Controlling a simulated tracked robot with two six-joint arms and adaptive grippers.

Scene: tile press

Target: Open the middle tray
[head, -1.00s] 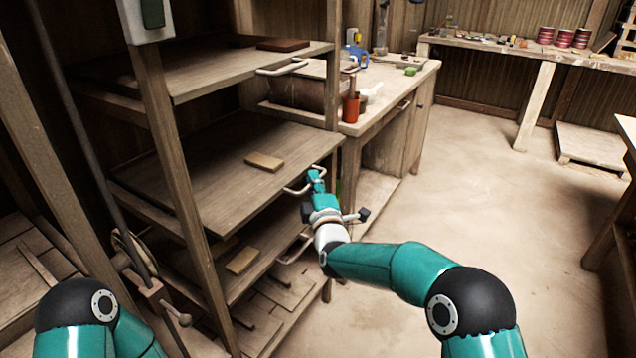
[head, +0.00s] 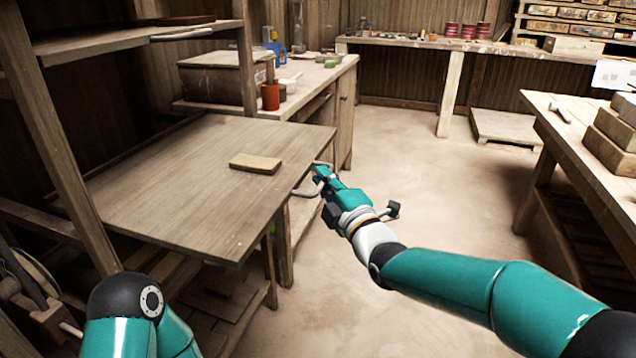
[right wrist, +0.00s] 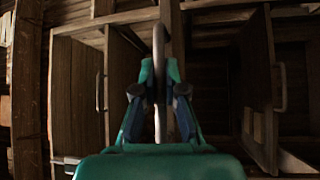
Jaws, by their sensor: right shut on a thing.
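The middle tray (head: 170,190) is a flat wooden board, slid well out of its wooden rack towards the right. A tan tile (head: 255,162) lies flat on it. My right gripper (head: 321,178) is at the tray's front edge, shut on its pale metal handle (head: 304,192). In the right wrist view the handle (right wrist: 159,45) runs upright between the fingers of my right gripper (right wrist: 159,70). Part of the handle is hidden by the fingers. My left gripper is out of view; only part of my left arm shows at the lower left.
The upper tray (head: 110,42) with its handle (head: 183,35) sits in the rack above. A workbench with an orange cup (head: 270,96) stands behind the middle tray. A table with blocks (head: 612,128) is at the right. The floor (head: 430,185) between is clear.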

